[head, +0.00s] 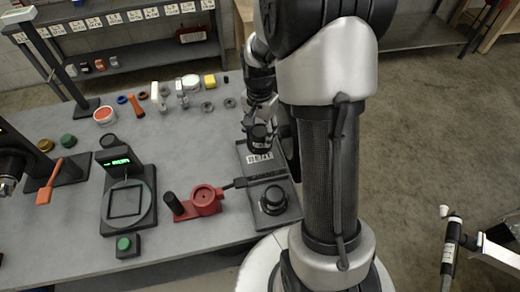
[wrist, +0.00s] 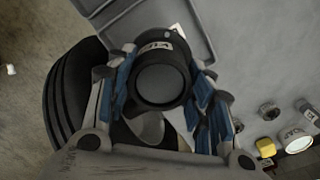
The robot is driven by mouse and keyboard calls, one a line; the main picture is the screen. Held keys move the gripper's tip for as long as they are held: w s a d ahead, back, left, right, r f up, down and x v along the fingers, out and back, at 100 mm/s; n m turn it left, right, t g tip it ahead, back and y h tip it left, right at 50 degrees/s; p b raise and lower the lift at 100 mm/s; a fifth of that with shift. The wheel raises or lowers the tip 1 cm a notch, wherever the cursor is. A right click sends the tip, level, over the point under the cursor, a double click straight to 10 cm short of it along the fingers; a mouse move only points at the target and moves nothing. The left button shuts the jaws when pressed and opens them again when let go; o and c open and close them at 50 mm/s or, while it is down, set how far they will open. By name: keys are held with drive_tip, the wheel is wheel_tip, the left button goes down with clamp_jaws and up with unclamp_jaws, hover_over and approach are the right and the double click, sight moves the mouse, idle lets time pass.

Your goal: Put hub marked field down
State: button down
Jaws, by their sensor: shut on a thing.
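My gripper (head: 262,118) is shut on a dark round hub (head: 260,138), above the back part of a grey tray (head: 281,158). In the wrist view the hub (wrist: 160,82) sits between the blue-padded fingers. A small white label shows on its far side, its text too small to read surely. A gap between hub and tray is hard to judge. The tray carries a white label (head: 260,158) just below the held hub. A second dark hub (head: 272,199) stands in the front part of the tray. The tray's edge also shows in the wrist view (wrist: 190,22).
Left of the tray are a red fixture (head: 206,197) with a dark handle and a scale-like device (head: 128,201) with a green display. Several small rings, caps and tools lie along the bench's back. A shelf (head: 135,58) stands behind. My arm hides the bench's right edge.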

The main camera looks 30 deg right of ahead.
sight(260, 146)
drive_tip(key=shift+f+b, duration=1)
drive_tip(key=shift+f, duration=2.6)
drive_tip(key=shift+f, duration=0.1)
drive_tip(key=c, duration=0.8)
unclamp_jaws()
drive_tip(key=shift+o, duration=0.2)
